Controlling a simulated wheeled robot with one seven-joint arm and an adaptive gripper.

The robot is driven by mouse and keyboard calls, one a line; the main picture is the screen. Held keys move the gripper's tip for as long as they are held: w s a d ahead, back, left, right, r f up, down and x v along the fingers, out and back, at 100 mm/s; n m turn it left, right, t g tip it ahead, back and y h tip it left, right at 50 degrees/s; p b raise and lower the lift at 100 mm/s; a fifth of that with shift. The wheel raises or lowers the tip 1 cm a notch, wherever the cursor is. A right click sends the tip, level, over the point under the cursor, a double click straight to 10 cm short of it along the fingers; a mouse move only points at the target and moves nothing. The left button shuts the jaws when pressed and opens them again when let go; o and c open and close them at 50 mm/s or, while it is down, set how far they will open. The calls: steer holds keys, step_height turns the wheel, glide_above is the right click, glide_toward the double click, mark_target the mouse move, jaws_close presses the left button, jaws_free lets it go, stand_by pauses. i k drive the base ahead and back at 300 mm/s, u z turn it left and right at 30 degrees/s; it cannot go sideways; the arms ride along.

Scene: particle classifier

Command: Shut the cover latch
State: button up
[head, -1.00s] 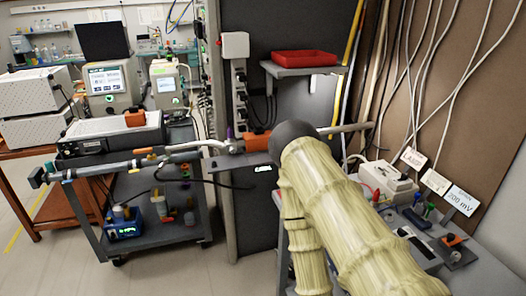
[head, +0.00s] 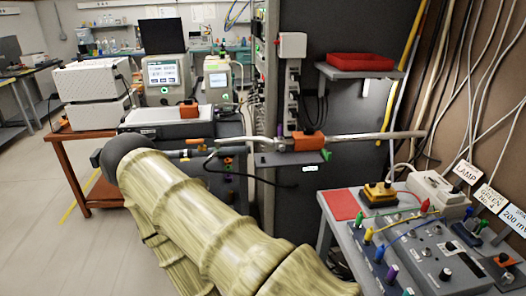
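I cannot tell for sure which part is the cover latch. An orange part (head: 188,110), which may be it, is on the front right of a flat, white-topped instrument (head: 150,116). Its fine shape is too small to tell whether it is open or shut. Another orange part (head: 307,142) sits around a grey pipe farther right. My arm, in a pale ribbed sleeve with a dark round joint, crosses the lower left and middle. It hides the lower part of the cart. My gripper is not seen in the head view.
A grey bench (head: 428,250) with a control box, coloured plugs and signs stands at the right. A red tray (head: 361,62) sits on a wall shelf. A wooden table (head: 75,145) holds white boxes (head: 92,100) at the left. Floor (head: 40,200) is free at the far left.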

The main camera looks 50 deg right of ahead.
mark_target(328, 156)
steer(key=u, duration=0.15)
steer(key=i, duration=0.65)
steer(key=z, duration=2.15)
steer(key=k, duration=0.45)
steer(key=z, duration=0.1)
